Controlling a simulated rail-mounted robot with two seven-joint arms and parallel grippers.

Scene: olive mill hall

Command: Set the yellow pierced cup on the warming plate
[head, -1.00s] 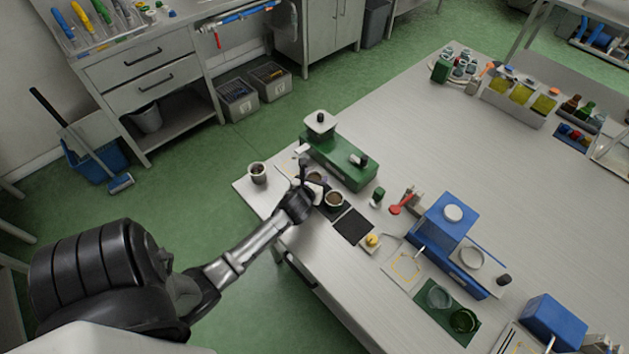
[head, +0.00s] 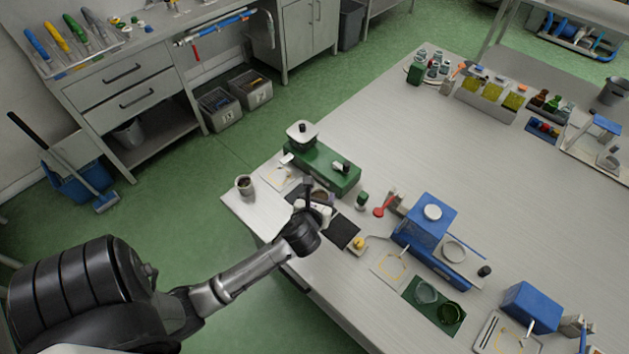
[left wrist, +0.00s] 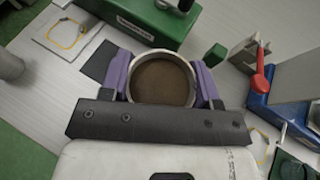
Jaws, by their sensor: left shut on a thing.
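My left gripper (head: 318,200) is shut around a round cup (left wrist: 162,82) at the near left of the bench. In the left wrist view, purple finger pads sit on both sides of its pale rim, and its inside is brown. The cup's outer wall, and any holes in it, are hidden, and I cannot make out yellow on it. A dark mat (left wrist: 101,64) shows beside it. I cannot tell whether the cup is lifted. A blue device (head: 425,217) with a round grey plate (head: 455,251) stands to the right; I cannot tell if this is the warming plate. My right gripper is not in view.
A green device (head: 318,167) stands just behind the gripper. A small grey cup (head: 244,185) stands left. A black square mat (head: 343,231), a small yellow-topped item (head: 359,244) and a red-handled tool (head: 383,206) lie right. The bench beyond is largely clear.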

